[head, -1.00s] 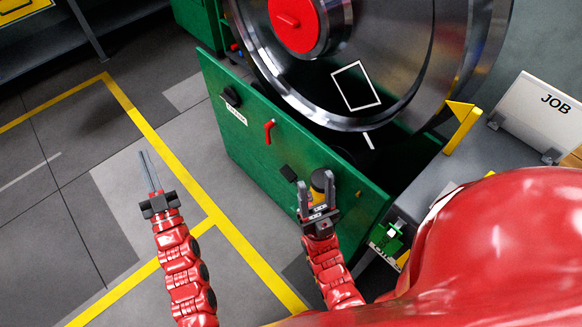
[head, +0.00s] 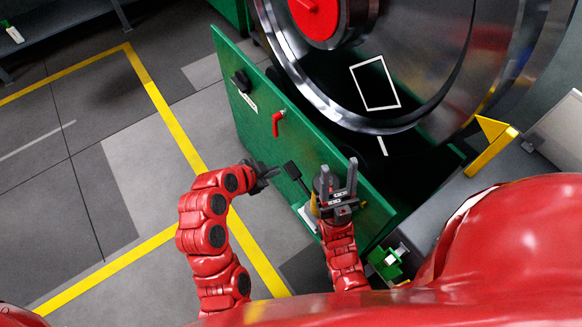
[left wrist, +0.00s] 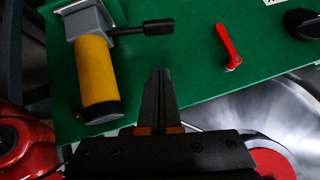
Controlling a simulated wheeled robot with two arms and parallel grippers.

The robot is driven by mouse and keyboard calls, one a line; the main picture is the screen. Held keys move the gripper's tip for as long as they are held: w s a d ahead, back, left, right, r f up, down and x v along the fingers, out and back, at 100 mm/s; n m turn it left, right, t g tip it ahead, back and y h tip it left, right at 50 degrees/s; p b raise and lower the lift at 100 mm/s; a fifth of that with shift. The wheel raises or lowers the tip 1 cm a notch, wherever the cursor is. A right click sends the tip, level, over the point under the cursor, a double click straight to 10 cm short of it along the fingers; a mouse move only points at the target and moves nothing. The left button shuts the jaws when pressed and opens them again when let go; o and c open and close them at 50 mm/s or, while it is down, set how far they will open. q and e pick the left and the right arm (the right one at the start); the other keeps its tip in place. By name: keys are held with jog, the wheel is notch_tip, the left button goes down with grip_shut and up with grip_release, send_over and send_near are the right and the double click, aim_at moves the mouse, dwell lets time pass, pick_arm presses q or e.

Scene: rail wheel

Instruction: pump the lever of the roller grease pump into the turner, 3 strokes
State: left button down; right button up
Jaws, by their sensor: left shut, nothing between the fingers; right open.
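The grease pump is a yellow cylinder (left wrist: 97,75) with a grey head and a black-ended lever (left wrist: 158,27), on the green turner panel (left wrist: 190,75) in the left wrist view. In the head view the lever (head: 291,170) sticks up beside my grippers, and my right gripper hides much of the pump body. My left gripper (head: 272,172) is shut and empty, just left of the lever; its fingers (left wrist: 159,75) show below the lever in the left wrist view, apart from it in the picture. My right gripper (head: 338,172) is open and empty in front of the pump.
A red handle (head: 277,122) and a black knob (head: 240,82) sit farther along the panel. The large steel wheel (head: 375,118) stands behind it. A yellow bracket (head: 490,150) and a small green item (head: 387,262) are at the right. Open floor lies left.

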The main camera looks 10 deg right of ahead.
pick_arm(q)
jog(key=p, duration=0.1)
send_over(295, 168)
jog(key=s+a, duration=0.3)
notch_tip(295, 168, down, 6)
jog(key=f, duration=0.3)
jog(key=shift+w+d+f+p, duration=0.25)
jog(key=shift+w+p, duration=0.15)
jog(key=shift+w+f, duration=0.15)
jog(key=shift+f, duration=0.5)
